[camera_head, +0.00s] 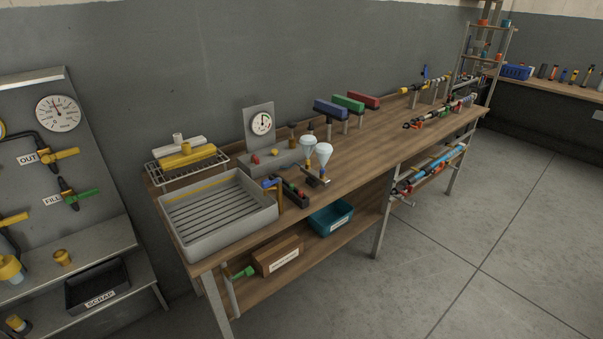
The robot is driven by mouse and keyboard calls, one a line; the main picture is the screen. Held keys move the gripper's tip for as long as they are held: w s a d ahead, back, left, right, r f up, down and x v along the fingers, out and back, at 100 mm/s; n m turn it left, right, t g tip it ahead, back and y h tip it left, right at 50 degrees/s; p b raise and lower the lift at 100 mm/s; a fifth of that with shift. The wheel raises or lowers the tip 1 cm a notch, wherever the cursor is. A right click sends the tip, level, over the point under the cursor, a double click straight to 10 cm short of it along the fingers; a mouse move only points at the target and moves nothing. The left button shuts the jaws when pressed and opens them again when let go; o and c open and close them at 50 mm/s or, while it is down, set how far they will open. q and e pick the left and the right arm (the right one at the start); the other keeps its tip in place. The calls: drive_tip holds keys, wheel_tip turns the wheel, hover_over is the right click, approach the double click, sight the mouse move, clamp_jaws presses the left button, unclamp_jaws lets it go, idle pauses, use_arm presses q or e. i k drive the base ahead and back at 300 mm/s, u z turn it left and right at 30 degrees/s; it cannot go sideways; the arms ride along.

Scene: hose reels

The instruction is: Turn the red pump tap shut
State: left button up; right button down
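A grey unit with a round dial gauge (262,123) on an upright plate stands at the back of the wooden workbench (350,150). A small red knob (254,159) sits low on the front of this unit; it may be the red pump tap. It is too small to tell how it is turned. Two funnel-like pieces with pale tops (323,153) stand just to the right of the unit. Neither of my grippers shows in the head view.
A grey ribbed tray (217,240) lies on the bench's near left end, with a wire rack (165,173) behind it. Blue, green and red blocks (362,100) stand on posts farther back. A panel with OUT and FILL taps (72,196) is at left. Floor at right is clear.

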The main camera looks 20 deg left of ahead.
sight(256, 160)
drive_tip(key=z, duration=1.25)
drive_tip(key=i, duration=1.2)
drive_tip(key=u, duration=2)
